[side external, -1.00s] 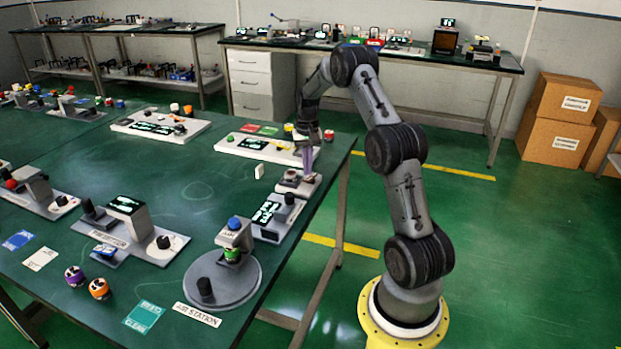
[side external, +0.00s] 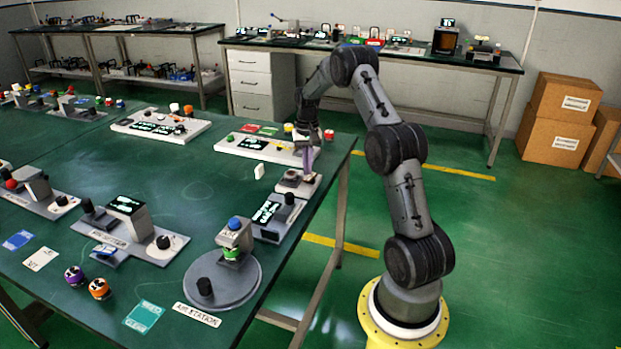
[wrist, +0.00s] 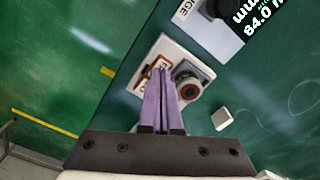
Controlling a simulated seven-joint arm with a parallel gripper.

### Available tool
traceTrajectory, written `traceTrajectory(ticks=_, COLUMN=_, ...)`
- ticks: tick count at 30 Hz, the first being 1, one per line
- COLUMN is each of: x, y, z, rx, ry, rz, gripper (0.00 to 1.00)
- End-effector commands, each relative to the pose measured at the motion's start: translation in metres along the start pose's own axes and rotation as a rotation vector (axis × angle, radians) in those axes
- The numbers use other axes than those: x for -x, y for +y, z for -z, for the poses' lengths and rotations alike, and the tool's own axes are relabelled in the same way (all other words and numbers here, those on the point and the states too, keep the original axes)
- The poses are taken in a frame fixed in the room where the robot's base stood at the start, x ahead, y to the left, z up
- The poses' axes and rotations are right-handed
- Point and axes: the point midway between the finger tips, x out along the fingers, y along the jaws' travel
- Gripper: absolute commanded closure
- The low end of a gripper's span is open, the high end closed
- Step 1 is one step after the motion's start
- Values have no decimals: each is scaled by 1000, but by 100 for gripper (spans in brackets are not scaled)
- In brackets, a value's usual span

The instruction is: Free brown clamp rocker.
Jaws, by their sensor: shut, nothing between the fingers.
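My gripper (wrist: 162,72) has purple fingers that are shut with nothing between them. In the wrist view its fingertips lie over a small light station with a brown-orange framed part (wrist: 148,78), which looks like the brown clamp rocker, beside a dark round knob with a brown centre (wrist: 189,89). The fingers cover part of the brown frame, and I cannot tell whether they touch it. In the side external view my gripper (side external: 306,172) points down at this station (side external: 298,187) at the table's right edge; the rocker is too small to make out there.
A small white block (wrist: 222,119) lies on the green table beside the station. A unit with a lit display (side external: 266,212) stands just in front, and a long white panel (side external: 250,147) behind. The table's right edge is close, with open floor beyond.

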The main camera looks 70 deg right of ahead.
Motion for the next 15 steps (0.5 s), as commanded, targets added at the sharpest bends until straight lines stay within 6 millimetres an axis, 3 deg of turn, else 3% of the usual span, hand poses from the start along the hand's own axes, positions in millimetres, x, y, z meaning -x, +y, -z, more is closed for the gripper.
traceTrajectory(ticks=15, x=-3, y=0, z=0, rx=0, ry=0, rz=0, gripper=100)
